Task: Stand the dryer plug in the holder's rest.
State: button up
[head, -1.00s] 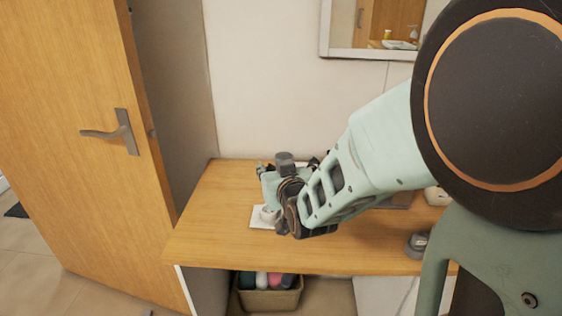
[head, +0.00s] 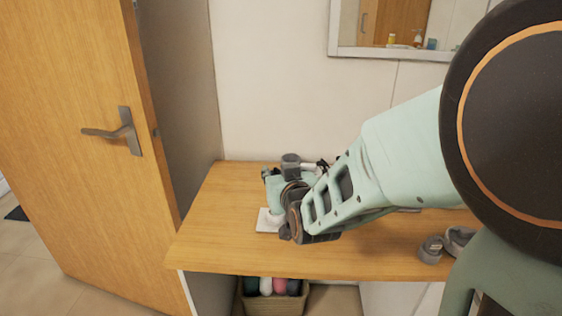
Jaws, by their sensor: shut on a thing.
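My gripper (head: 292,181) is over the left part of the wooden tabletop, largely seen from behind my own wrist. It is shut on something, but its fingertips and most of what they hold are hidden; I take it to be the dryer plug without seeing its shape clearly. A small pale piece shows just right of the gripper's dark grey top. A white flat base (head: 268,222) with a rounded part on it lies on the tabletop below the gripper, partly covered by it. It may be the holder; I cannot make out its rest or whether the gripper touches it.
The tabletop (head: 210,235) is clear at left and front. Small grey round items (head: 431,250) stand at its right, beside my arm. A basket (head: 273,300) with several rolled items sits below. A mirror (head: 390,30) hangs behind. A wooden door (head: 70,130) stands at left.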

jog(key=shift+f+b, duration=2.7)
jog(key=shift+f, duration=0.2)
jog(key=shift+b, duration=0.7)
jog(key=shift+f+b, duration=1.8)
jog(key=shift+b, duration=0.2)
jog(key=o, duration=1.2)
jog(key=v, duration=0.8)
jog(key=shift+r, duration=0.2)
jog(key=shift+w+a, duration=0.15)
jog(key=shift+a, duration=0.05)
